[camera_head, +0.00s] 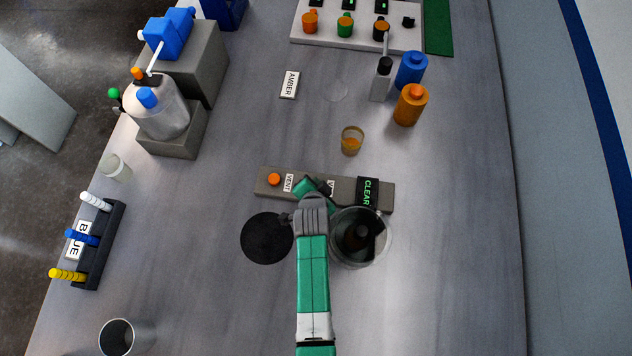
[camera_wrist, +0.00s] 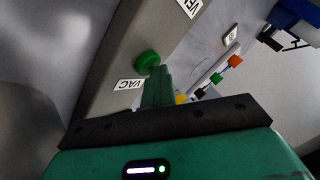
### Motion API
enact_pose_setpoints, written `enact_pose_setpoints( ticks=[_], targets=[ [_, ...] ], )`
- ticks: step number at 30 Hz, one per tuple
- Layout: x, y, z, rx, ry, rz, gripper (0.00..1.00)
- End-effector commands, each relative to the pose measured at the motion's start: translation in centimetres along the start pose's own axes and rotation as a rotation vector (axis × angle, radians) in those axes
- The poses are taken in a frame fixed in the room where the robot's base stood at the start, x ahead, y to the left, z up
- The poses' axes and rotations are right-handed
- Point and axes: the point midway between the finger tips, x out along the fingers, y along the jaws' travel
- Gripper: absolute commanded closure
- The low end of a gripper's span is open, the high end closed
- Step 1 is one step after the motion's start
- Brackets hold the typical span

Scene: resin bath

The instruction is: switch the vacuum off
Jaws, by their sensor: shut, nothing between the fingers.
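A grey control strip (camera_head: 347,196) lies across the middle of the table. It has an orange knob (camera_head: 274,179) beside a VENT label (camera_head: 288,182), and a partly hidden VAC label (camera_head: 331,186). The wrist view shows a green knob (camera_wrist: 147,60) beside the VAC label (camera_wrist: 129,85). My gripper (camera_wrist: 157,70) is shut and empty, its fingertips close by the green knob; whether they touch it I cannot tell. In the head view my gripper (camera_head: 322,187) covers the knob. A small display (camera_head: 368,192) reads CLEAR. A round clear chamber (camera_head: 386,246) stands just in front.
A black round pad (camera_head: 267,238) lies left of my arm. A small amber cup (camera_head: 352,140) stands behind the strip. Orange (camera_head: 410,104) and blue (camera_head: 411,69) bottles stand at the back right. A rack (camera_head: 100,246) and metal cup (camera_head: 117,338) are at left. The right side is clear.

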Motion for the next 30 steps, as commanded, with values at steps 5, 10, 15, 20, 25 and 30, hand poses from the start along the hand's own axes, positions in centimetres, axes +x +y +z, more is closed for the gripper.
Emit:
enact_pose_setpoints(
  ticks=[5,10,15,20,25,30],
  targets=[
    [-0.5,0.1,0.1,0.0,-0.008,0.008,1.0],
    [-0.5,0.1,0.1,-0.001,-0.007,0.007,1.0],
    [-0.8,-0.3,-0.2,-0.001,-0.006,0.006,1.0],
    [-2.2,-1.3,-1.2,-0.001,-0.005,0.004,1.0],
    [-3.6,-2.5,-2.3,-0.001,-0.004,0.003,1.0],
    [-4.8,-3.3,-3.2,-0.001,-0.004,0.004,1.0]
  ],
)
